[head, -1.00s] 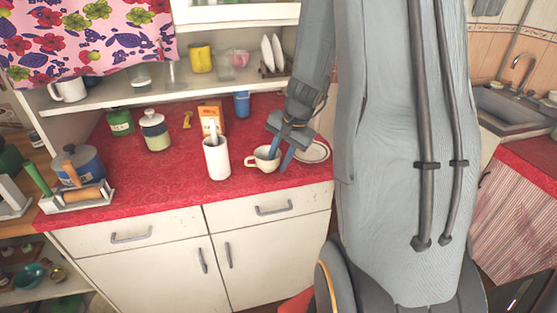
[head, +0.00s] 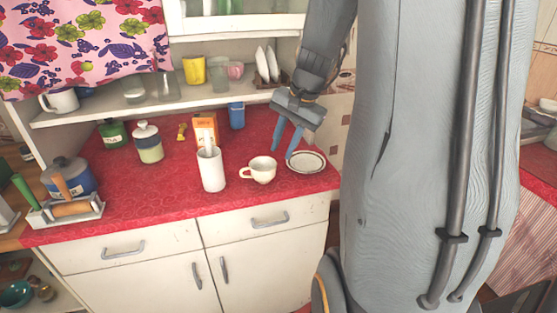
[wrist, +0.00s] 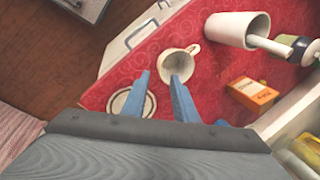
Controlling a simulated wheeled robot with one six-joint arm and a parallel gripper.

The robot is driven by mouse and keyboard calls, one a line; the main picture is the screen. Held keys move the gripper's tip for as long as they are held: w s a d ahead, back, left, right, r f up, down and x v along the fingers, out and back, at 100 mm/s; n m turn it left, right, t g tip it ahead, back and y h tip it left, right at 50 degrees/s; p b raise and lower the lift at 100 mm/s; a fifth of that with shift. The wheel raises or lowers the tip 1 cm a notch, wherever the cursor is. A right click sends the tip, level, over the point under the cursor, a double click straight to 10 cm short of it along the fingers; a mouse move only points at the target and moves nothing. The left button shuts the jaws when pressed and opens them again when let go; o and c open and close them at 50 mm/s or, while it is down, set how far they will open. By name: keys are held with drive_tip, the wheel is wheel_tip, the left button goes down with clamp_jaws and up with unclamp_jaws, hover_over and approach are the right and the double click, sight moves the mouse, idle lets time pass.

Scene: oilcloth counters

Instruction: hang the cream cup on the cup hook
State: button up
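The cream cup (head: 262,171) stands upright on the red counter, its handle toward the left in the head view. It also shows in the wrist view (wrist: 182,64), just beyond the fingertips. My gripper (head: 281,155) is open and empty, with its blue fingers pointing down above the counter, behind and slightly right of the cup. In the wrist view my gripper (wrist: 160,76) has a clear gap between its fingers, and the cup is apart from them. I cannot make out a cup hook in either view.
A plate with a dark ring (head: 307,161) lies right of the cup. A white container (head: 211,172) with a utensil stands left of it. An orange box (head: 205,128) and blue tumbler (head: 236,115) stand behind. A shelf (head: 140,106) overhangs the back. The counter front is clear.

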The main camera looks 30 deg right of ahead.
drive_tip(key=s+a+f+n, duration=0.3)
drive_tip(key=s+a+n, duration=0.2)
drive_tip(key=a, duration=0.4)
drive_tip(key=s+a+f+n+g+h, duration=0.1)
drive_tip(key=s+a+f+n, duration=0.2)
drive_tip(key=s+a+n, duration=0.2)
drive_tip(key=a+n, duration=0.2)
drive_tip(key=a, duration=0.2)
drive_tip(key=shift+s+f+h, duration=0.15)
drive_tip(key=shift+f+h, duration=0.05)
drive_tip(key=shift+h, duration=0.1)
drive_tip(key=shift+o, duration=0.4)
wheel_tip(320, 180, down, 3)
drive_tip(key=b, duration=0.2)
drive_tip(key=shift+r+g+b, duration=0.15)
drive_tip(key=shift+g+b, duration=0.15)
drive_tip(key=shift+g, duration=0.1)
drive_tip(key=shift+r, duration=0.1)
